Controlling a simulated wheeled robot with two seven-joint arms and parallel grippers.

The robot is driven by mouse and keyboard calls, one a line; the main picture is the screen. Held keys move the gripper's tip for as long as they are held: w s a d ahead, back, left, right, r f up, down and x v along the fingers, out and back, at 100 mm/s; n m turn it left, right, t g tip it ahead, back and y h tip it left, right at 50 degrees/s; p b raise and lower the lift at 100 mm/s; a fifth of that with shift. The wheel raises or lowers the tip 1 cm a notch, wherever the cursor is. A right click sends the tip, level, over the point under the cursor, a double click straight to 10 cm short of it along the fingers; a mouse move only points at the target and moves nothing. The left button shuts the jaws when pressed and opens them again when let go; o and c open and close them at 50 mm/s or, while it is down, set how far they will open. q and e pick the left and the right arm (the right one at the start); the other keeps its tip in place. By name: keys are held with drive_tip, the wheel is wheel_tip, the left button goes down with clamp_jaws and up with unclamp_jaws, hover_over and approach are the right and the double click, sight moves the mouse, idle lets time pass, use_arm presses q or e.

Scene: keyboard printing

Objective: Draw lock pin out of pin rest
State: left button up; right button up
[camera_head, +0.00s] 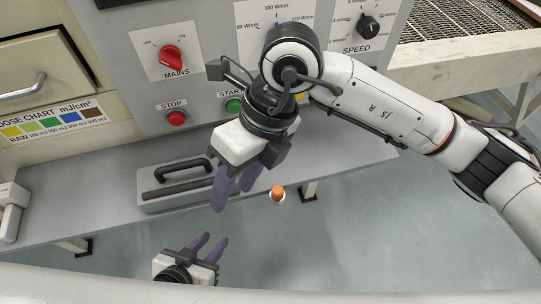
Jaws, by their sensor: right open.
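A small orange-topped piece with a white lower part (277,193), which looks like the lock pin in its pin rest, shows at the front edge of the grey shelf. How deep the pin sits is too small to tell. My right gripper (232,198) is open, its purple fingers pointing down, just left of the orange top and apart from it. Nothing shows between its fingers. My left gripper (215,238) is low in the picture, in front of the shelf, with its fingers apart and empty.
A grey block with a black handle and dark bar (178,188) lies on the shelf (95,212) left of my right gripper. The control panel (200,75) with the red MAINS knob (171,57) stands behind. Open floor (400,230) lies at right.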

sight(278, 190)
drive_tip(key=w+d+t+h, duration=0.2)
drive_tip(key=w+d+h, duration=0.2)
drive_tip(key=w+d, duration=0.25)
drive_tip(key=shift+m, duration=0.4)
drive_tip(key=f, duration=0.7)
drive_tip(key=s+f, duration=0.1)
drive_tip(key=f, duration=0.2)
drive_tip(key=shift+d+f, duration=0.3)
drive_tip(key=shift+f, duration=0.05)
clamp_jaws()
drive_tip(key=shift+r, duration=0.1)
drive_tip(key=shift+r+p, duration=1.55)
drive_tip(key=shift+r, duration=1.65)
